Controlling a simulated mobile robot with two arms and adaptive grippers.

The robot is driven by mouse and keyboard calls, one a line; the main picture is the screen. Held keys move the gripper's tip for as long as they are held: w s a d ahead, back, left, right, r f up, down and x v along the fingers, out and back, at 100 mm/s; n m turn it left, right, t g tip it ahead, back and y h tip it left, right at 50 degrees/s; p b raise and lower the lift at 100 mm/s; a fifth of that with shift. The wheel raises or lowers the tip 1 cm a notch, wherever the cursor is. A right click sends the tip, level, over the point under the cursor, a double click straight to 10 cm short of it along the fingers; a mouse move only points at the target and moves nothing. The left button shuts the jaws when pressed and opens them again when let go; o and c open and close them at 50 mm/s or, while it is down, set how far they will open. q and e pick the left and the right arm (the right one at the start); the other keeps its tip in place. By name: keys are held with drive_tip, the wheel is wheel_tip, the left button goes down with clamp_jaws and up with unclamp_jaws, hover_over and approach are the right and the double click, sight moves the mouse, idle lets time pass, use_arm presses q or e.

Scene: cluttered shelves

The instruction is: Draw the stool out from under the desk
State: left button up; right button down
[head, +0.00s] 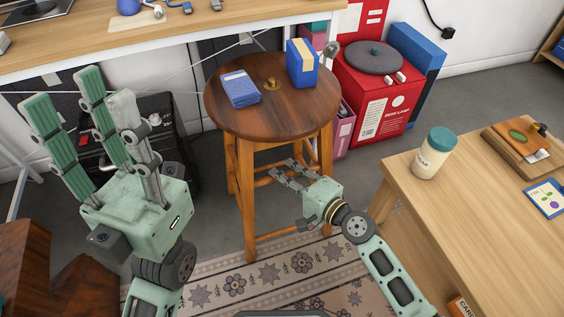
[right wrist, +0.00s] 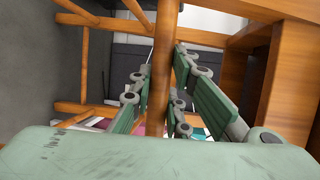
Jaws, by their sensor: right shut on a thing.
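The wooden stool (head: 285,118) has a round dark seat and lighter legs. It stands upright in front of the desk (head: 190,35), with its seat mostly clear of the desktop in the head view. My right gripper (head: 283,172) reaches in low among the stool's legs. In the right wrist view its fingers (right wrist: 160,100) lie on both sides of a wooden bar of the stool (right wrist: 164,55), shut on it. My left gripper (head: 80,88) is raised to the left of the stool, fingers spread, open and empty.
A red box (head: 378,100) is behind right. A table with a jar (head: 434,155) stands at right. A patterned rug (head: 250,285) lies in front.

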drive_tip(key=shift+s+d, duration=0.25)
drive_tip(key=shift+s, duration=0.5)
drive_tip(key=shift+s+d, duration=0.3)
drive_tip(key=shift+s, duration=0.45)
drive_tip(key=shift+s+d, duration=0.25)
drive_tip(key=shift+s, duration=0.5)
drive_tip(key=c, duration=1.6)
unclamp_jaws()
drive_tip(key=shift+c, duration=0.2)
drive_tip(key=shift+s, duration=0.1)
drive_tip(key=v, duration=1.1)
drive_tip(key=shift+s+d, duration=0.25)
drive_tip(key=shift+d, duration=0.05)
